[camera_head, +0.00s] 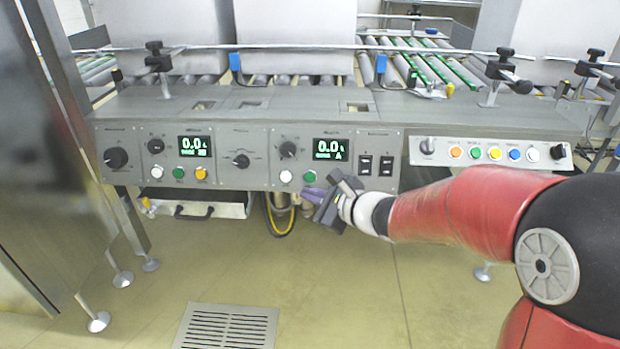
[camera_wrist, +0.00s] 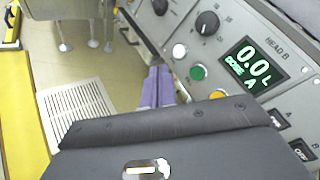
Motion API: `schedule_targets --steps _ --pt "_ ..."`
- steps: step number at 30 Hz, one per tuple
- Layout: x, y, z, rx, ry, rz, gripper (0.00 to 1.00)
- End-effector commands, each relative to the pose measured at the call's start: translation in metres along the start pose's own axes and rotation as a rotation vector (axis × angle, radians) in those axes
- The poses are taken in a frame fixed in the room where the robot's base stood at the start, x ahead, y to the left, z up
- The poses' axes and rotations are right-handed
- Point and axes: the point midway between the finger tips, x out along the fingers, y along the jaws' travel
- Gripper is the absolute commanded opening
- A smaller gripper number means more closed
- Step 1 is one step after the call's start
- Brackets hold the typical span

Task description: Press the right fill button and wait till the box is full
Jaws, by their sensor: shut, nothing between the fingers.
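The right-hand control section has a display (camera_head: 332,149) reading 0.0, marked HEAD B in the wrist view (camera_wrist: 255,65). Under it are a white button (camera_head: 285,177) and a green button (camera_head: 309,177). The wrist view shows the white button (camera_wrist: 179,51), the green button (camera_wrist: 198,72) and a yellow button (camera_wrist: 218,94) partly covered by my gripper body. My gripper (camera_head: 308,194) is shut and empty, its purple fingers (camera_wrist: 157,85) just below the green button in the head view and apart from the buttons in the wrist view. A large pale box (camera_head: 297,35) stands behind this section.
A left section has its own display (camera_head: 194,146) and buttons. Switches (camera_head: 365,166) sit right of the display. A row of coloured buttons (camera_head: 495,153) is farther right. A tray (camera_head: 195,207) hangs below the panel. The floor in front is open around a drain grate (camera_head: 228,327).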

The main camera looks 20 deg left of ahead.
Motion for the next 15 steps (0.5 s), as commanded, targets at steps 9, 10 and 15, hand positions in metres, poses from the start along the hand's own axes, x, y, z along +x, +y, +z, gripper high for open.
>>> schedule_targets --steps 9,10,15 --pt "0.025 -0.019 -0.018 0.001 0.001 0.001 0.00" --pt "0.028 -0.022 -0.019 0.001 0.001 0.001 0.00" --pt "0.044 -0.032 -0.033 0.000 0.000 0.001 0.00"
